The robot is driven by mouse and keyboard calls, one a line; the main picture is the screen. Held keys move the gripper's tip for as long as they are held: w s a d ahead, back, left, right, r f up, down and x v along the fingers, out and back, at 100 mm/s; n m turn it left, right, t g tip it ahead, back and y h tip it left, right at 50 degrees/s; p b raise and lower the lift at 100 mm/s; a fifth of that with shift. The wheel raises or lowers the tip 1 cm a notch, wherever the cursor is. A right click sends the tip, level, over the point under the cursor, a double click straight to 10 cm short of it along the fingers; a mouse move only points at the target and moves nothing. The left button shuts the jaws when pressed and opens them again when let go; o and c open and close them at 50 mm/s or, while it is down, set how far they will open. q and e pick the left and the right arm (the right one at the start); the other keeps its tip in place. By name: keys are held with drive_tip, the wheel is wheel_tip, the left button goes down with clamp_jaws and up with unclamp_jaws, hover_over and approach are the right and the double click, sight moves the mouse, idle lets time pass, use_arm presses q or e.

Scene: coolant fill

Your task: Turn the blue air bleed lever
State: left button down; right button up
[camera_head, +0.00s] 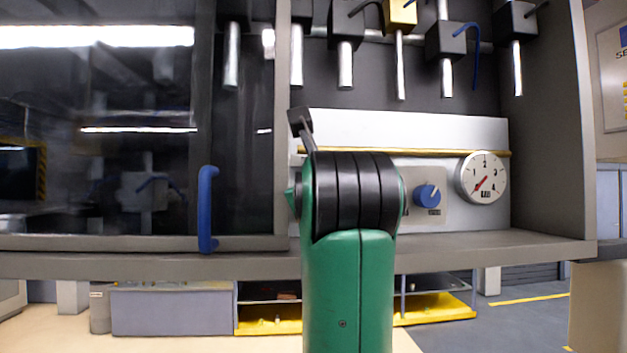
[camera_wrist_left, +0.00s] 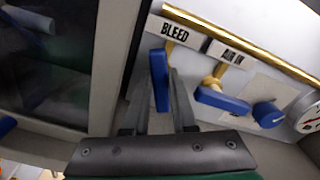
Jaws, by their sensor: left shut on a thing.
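The blue air bleed lever (camera_wrist_left: 159,82) hangs from a brass valve just below the "BLEED" label (camera_wrist_left: 175,31) in the left wrist view. Its handle lies roughly across the line of the brass pipe. My left gripper (camera_wrist_left: 163,74) is shut on this lever, with one grey finger on each side of it. In the head view, my green and black arm stands in the middle and hides the lever and the gripper's fingers. My right gripper is in neither view.
A second blue lever (camera_wrist_left: 222,101) under the "AIR IN" label, a blue knob (camera_wrist_left: 268,114) and a gauge (camera_head: 482,178) lie to the right. A glass door with a blue handle (camera_head: 207,209) is on the left. Several nozzles hang above.

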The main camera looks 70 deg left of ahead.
use_arm(q)
drive_tip(key=n+p, duration=0.3)
drive_tip(key=n, duration=0.3)
drive_tip(key=shift+s, duration=0.1)
drive_tip(key=n+p, duration=0.1)
drive_tip(key=n, duration=0.2)
drive_tip(key=shift+n, duration=0.4)
drive_tip(key=shift+f+n+p, duration=0.15)
drive_tip(key=shift+n+p, duration=0.2)
drive_tip(key=shift+n, duration=1.15)
drive_tip(key=c, duration=0.7)
unclamp_jaws()
